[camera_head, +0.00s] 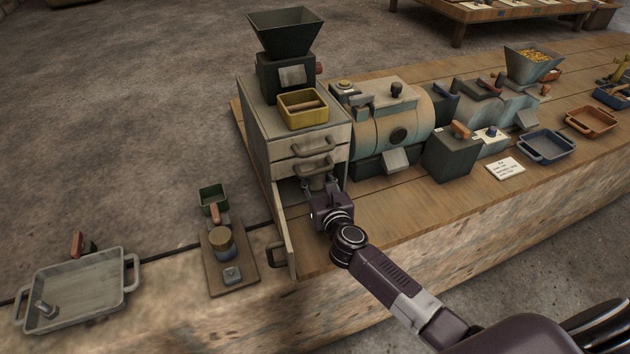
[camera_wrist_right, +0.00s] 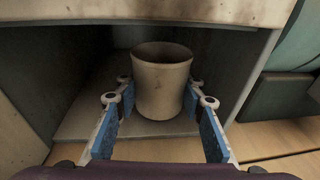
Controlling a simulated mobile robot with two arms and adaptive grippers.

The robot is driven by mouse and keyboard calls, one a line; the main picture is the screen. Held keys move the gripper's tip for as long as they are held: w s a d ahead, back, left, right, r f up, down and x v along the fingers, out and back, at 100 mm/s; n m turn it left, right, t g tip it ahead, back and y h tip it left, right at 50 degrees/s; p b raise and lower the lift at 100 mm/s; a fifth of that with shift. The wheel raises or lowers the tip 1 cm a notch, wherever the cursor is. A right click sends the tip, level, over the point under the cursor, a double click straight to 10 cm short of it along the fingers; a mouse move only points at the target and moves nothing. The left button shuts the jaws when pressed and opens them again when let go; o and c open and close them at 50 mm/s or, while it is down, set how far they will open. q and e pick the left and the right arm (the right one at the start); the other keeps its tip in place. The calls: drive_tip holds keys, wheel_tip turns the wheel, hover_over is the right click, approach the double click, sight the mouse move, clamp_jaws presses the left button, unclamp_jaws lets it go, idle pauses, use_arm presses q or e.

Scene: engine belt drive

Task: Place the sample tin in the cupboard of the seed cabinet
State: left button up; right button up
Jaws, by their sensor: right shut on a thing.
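The seed cabinet (camera_head: 260,125) stands on the bench, with two handled drawers above an open cupboard. The cupboard door (camera_head: 285,232) hangs open toward the front left. My right gripper (camera_head: 318,184) reaches into the cupboard opening below the drawers. In the right wrist view, the right gripper (camera_wrist_right: 158,105) is shut on the sample tin (camera_wrist_right: 162,88), a cream, open-topped cup, with a blue-padded finger on each side. The tin is upright inside the cupboard, over its grey floor (camera_wrist_right: 85,120); I cannot tell whether it touches. The gripper hides the tin in the head view. My left gripper is not in view.
A yellow box (camera_head: 303,110) and a dark hopper (camera_head: 285,32) are on the cabinet top. A rounded blue-grey machine (camera_head: 385,125) stands close on the right. A grey tray (camera_head: 75,290) and a wooden board (camera_head: 228,262) with small items lie left of the door.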

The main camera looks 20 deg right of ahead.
drive_tip(key=shift+w+f, duration=0.1)
drive_tip(key=shift+f, duration=0.4)
drive_tip(key=shift+f, duration=0.25)
drive_tip(key=o, duration=1.3)
drive_tip(key=shift+c, duration=0.2)
drive_tip(key=shift+r, duration=0.1)
drive_tip(key=shift+r, duration=0.15)
drive_tip(key=s, duration=0.4)
drive_tip(key=s+r, duration=0.1)
drive_tip(key=s, duration=0.3)
drive_tip(key=s+a, duration=0.1)
drive_tip(key=s, duration=0.3)
drive_tip(key=shift+r+p, duration=0.3)
drive_tip(key=shift+r, duration=0.1)
